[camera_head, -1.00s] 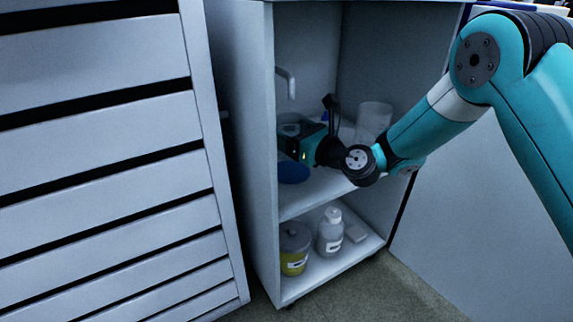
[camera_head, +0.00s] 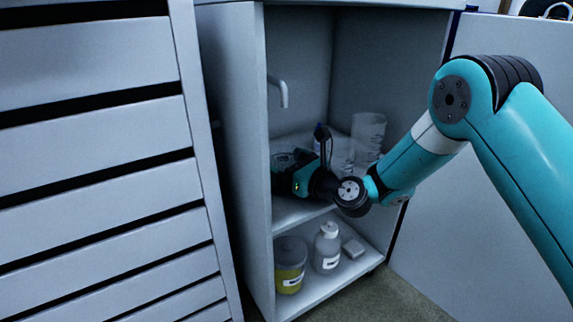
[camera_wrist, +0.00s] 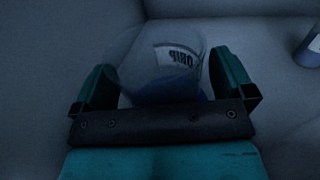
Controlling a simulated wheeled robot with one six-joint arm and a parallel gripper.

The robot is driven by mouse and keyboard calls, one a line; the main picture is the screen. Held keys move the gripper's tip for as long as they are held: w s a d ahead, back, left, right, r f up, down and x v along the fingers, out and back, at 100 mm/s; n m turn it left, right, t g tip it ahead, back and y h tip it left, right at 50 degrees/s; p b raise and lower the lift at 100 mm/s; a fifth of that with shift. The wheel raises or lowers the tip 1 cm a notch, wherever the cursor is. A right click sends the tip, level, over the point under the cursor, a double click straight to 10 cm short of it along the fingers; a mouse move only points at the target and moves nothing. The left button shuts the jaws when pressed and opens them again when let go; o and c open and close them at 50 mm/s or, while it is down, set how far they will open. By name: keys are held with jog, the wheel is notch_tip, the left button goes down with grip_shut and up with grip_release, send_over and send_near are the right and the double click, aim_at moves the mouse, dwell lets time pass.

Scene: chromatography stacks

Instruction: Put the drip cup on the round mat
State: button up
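The drip cup (camera_wrist: 160,65) is clear and carries a label reading DRIP. In the wrist view it sits between the two fingers of my gripper (camera_wrist: 165,85), which appear closed against its sides. A blue patch, apparently the round mat (camera_wrist: 168,92), shows through and below the cup; I cannot tell whether the cup touches it. In the head view my gripper (camera_head: 284,172) is inside the cabinet, low over the left part of the upper shelf, and hides the mat and most of the cup.
A grey spout (camera_head: 281,92) hangs above my gripper. A clear beaker (camera_head: 368,132) stands at the right of the upper shelf. Cabinet walls are close on both sides.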

jog(key=shift+r, duration=0.2)
jog(key=b+v, duration=0.1)
jog(key=v, duration=0.5)
jog(key=f+b+v, duration=0.1)
jog(key=v, duration=0.2)
jog(key=shift+s+d+b, duration=0.15)
jog(key=shift+d+b, duration=0.15)
jog(key=shift+s+d+r+b, duration=0.2)
jog(key=shift+s+d+b, duration=0.3)
jog(key=shift+b, duration=0.55)
jog(key=shift+s+d+r+b, duration=0.25)
jog(key=shift+s+d+b, duration=0.1)
jog(key=shift+b, duration=0.1)
jog(key=s+a+r+n+g, duration=0.2)
jog(key=s+n+g, duration=0.2)
jog(key=s+n, duration=0.45)
jog(key=s+a+r+n+g, duration=0.25)
jog(key=s+n+g, duration=0.25)
jog(key=n, duration=0.6)
jog(key=s+d+n+g+h, duration=0.2)
jog(key=s+d+n+h, duration=0.7)
jog(key=s+d+n, duration=0.3)
jog(key=s+n, duration=0.1)
jog(key=s, duration=0.1)
jog(key=shift+s+d+f+n+g, duration=0.35)
jog(key=shift+f+g, duration=0.05)
